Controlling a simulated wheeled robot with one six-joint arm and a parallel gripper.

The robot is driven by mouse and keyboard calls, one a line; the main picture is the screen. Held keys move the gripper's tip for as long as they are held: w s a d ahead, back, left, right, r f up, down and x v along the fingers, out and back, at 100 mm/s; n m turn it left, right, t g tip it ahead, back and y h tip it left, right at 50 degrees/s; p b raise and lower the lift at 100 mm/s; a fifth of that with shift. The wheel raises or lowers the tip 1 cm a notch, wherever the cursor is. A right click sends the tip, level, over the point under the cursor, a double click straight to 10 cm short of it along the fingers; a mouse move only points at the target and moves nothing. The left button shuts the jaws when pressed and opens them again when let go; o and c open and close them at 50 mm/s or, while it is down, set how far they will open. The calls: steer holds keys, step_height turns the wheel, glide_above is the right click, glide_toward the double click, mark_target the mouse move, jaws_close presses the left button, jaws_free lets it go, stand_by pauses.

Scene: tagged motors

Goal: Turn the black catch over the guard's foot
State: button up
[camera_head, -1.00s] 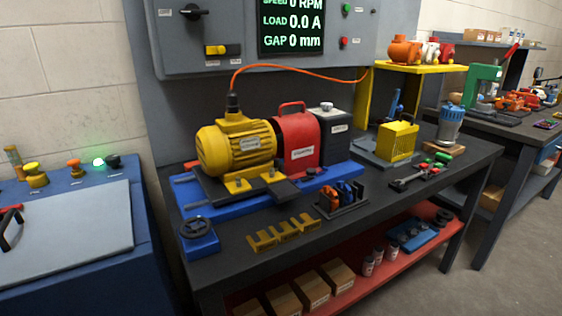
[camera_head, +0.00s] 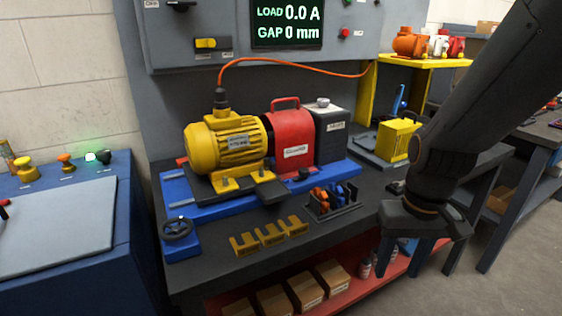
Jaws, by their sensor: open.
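The red guard (camera_head: 291,139), with a handle on top and a white label, stands between the yellow motor (camera_head: 229,143) and the dark box (camera_head: 328,137) on the blue base (camera_head: 199,207). A small dark piece (camera_head: 303,174) shows low at the guard's front foot; it may be the black catch, but it is too small to tell how it is turned. My gripper (camera_head: 414,260) hangs pointing down at the right, in front of the bench's right part, with its fingers apart and nothing seen between them. It is well apart from the guard.
A tool rack (camera_head: 333,201) and a yellow notched holder (camera_head: 269,238) stand on the bench in front of the blue base. A handwheel (camera_head: 177,229) sits at the front left. An orange cable (camera_head: 300,64) arches above the guard. A yellow cage (camera_head: 399,139) stands behind my arm.

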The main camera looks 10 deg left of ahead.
mark_target(304, 169)
steer(key=w+a+r+n, duration=0.1)
steer(key=w+a+r, duration=0.1)
steer(key=w, duration=0.3)
steer(key=w+a+r+n+y+p, duration=0.1)
steer(key=w+a+r+n, duration=0.1)
steer(key=w, duration=0.3)
steer(key=w+a+r+n+t+p, duration=0.1)
steer(key=w+a+r+n, duration=0.1)
steer(key=w, duration=0.3)
steer(key=shift+w+a+r, duration=0.3)
steer(key=shift+w+a, duration=0.1)
steer(key=shift+a, duration=0.15)
steer(key=w+a+r+n+t+y+p, duration=0.1)
steer(key=w+a+r+n, duration=0.2)
steer(key=w+a, duration=0.25)
steer(key=w+a+r+n+y+p, duration=0.1)
steer(key=w+a+r+n+p, duration=0.2)
steer(key=w, duration=0.4)
steer(key=x, duration=0.4)
steer(key=a+x, duration=0.1)
steer(key=x, duration=0.3)
steer(key=shift+w+a+r, duration=0.1)
steer(key=shift+w+a, duration=0.05)
steer(key=shift+y, duration=0.3)
steer(key=c, duration=1.1)
steer(key=shift+o, duration=0.2)
